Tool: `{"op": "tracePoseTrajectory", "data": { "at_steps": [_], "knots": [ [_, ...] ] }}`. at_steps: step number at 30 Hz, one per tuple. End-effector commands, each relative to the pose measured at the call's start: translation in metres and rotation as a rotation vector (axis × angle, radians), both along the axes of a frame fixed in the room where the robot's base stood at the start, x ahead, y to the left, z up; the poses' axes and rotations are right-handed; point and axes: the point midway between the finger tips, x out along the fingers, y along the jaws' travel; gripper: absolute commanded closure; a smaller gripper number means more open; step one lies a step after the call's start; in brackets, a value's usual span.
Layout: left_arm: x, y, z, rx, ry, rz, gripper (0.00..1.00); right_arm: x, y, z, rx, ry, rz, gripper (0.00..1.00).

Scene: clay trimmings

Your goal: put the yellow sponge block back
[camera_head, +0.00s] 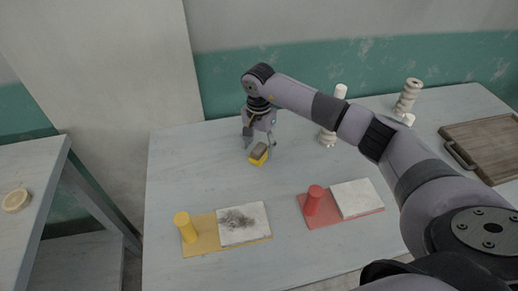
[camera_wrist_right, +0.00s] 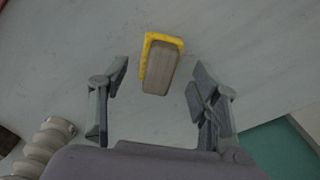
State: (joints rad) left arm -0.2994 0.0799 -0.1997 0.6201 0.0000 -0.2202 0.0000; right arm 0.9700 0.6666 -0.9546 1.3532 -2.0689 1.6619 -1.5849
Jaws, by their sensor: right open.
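The yellow sponge block (camera_head: 257,159) lies on the table below my right gripper in the head view. It has a yellow base and a grey-brown block on top, and both show in the right wrist view, where its yellow edge (camera_wrist_right: 149,55) is at upper centre. My right gripper (camera_head: 259,143) is open above it. In the right wrist view its fingertips (camera_wrist_right: 158,72) are spread to either side of the block, with gaps on both sides and no contact visible. My left gripper is out of view.
A yellow mat (camera_head: 200,241) holds a yellow cylinder (camera_head: 185,227) and a smudged white slab (camera_head: 252,232). A red mat (camera_head: 325,223) holds a red cylinder (camera_head: 313,200) and a clean slab (camera_head: 357,198). White ribbed pieces (camera_head: 407,96) and a wooden board (camera_head: 487,143) stand right.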

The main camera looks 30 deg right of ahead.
Motion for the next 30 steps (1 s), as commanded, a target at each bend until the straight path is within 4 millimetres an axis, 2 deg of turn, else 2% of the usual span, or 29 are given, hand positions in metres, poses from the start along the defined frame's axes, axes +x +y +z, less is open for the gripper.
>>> {"op": "tracePoseTrajectory", "data": {
  "at_steps": [9, 14, 19, 30],
  "knots": [
    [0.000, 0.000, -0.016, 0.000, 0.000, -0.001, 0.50, 0.001, 0.000, 0.068, 0.000, -0.004, 0.000, 0.43],
    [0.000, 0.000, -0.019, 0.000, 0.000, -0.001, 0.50, 0.000, 0.000, 0.091, 0.000, -0.001, 0.001, 0.43],
    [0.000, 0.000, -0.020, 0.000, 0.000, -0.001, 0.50, 0.000, 0.000, 0.100, -0.001, 0.001, 0.000, 0.43],
    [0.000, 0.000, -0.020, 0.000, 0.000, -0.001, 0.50, 0.000, 0.000, 0.100, -0.001, 0.001, 0.000, 0.43]
  ]
}}
